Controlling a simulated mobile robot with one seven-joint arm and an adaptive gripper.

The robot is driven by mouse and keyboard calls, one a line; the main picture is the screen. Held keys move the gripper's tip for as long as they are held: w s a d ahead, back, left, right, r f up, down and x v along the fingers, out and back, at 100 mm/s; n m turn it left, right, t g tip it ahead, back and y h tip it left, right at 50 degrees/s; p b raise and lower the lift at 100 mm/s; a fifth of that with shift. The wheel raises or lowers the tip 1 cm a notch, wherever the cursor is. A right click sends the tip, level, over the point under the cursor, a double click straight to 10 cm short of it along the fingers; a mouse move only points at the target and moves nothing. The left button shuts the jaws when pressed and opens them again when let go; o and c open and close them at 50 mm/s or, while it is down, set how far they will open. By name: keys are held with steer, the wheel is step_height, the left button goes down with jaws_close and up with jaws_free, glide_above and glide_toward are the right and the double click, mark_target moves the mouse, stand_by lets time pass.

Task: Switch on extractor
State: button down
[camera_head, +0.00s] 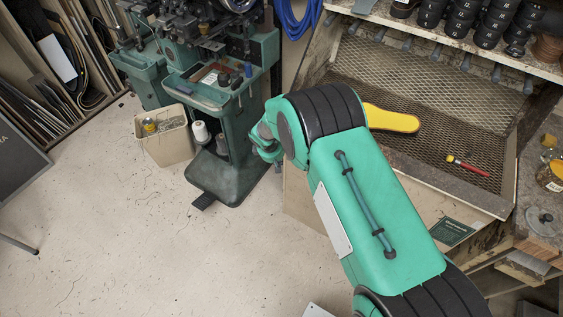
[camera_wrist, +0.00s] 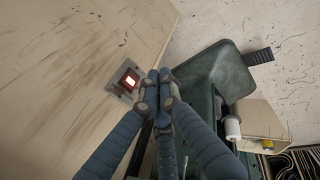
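The switch (camera_wrist: 130,81) is a small rocker on a square metal plate, set in the pale, scuffed side panel (camera_wrist: 95,50) in the wrist view. Its rocker glows red-white. My gripper (camera_wrist: 158,78) has its blue-grey fingers drawn together and empty, with the tips just right of the switch plate in the picture. I cannot tell whether a finger touches the plate. In the head view the extractor bench (camera_head: 450,85) has a mesh top and back. My arm hides part of its left side, and the switch does not show there.
A green stitching machine (camera_head: 225,130) stands left of the bench, close to my arm. A bin (camera_head: 165,145) with spools stands beside it. A yellow sole (camera_head: 391,118) and a red-handled tool (camera_head: 468,166) lie on the mesh. Floor at lower left is clear.

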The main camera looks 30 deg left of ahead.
steer(key=shift+s+r+p, duration=0.15)
steer(key=shift+s+r, duration=0.4)
steer(key=shift+r, duration=0.25)
steer(key=shift+s+r+p, duration=0.15)
steer(key=shift+s+r, duration=0.35)
steer(key=shift+r, duration=0.3)
